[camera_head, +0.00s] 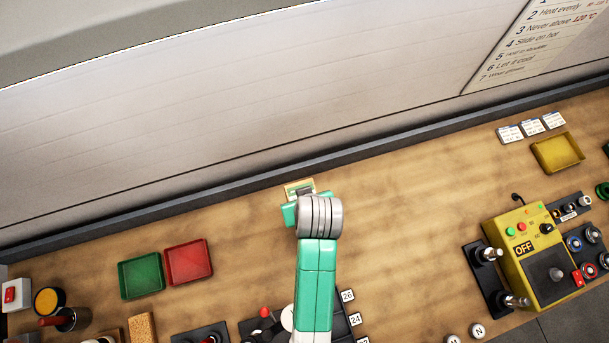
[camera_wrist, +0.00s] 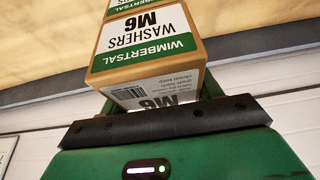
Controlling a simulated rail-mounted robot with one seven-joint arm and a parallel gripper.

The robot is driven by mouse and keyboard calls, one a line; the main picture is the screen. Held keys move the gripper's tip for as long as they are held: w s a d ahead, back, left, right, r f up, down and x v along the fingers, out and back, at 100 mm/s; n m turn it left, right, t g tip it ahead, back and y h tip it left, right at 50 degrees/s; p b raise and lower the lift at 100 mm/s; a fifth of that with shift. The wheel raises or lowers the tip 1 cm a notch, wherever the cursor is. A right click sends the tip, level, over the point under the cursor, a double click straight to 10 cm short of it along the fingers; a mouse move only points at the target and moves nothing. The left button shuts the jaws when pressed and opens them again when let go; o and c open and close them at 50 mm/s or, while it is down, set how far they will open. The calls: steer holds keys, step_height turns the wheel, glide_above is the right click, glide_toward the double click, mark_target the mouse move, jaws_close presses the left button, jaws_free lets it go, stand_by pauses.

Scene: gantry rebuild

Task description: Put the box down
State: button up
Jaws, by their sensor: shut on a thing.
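A tan cardboard box (camera_wrist: 147,50) with a green and white "Wimbertsal Washers M6" label fills the upper middle of the wrist view, its print upside down. In the head view the box (camera_head: 299,186) is a small tan and green shape at the back of the bench, partly hidden by my wrist. My gripper (camera_head: 303,195) is shut on the box; its green body shows low in the wrist view. A similar label shows above the box at the top edge; I cannot tell whether it is a second box. Whether the held box touches the bench is unclear.
The wooden bench (camera_head: 420,190) has free room either side of my gripper. A dark ledge (camera_head: 150,219) runs behind, against the wall. Green (camera_head: 140,276) and red trays (camera_head: 188,262) lie left. A yellow control box (camera_head: 535,262) and yellow tray (camera_head: 558,153) are right.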

steer(key=o, duration=1.3)
steer(key=shift+f, duration=0.1)
steer(key=v, duration=1.2)
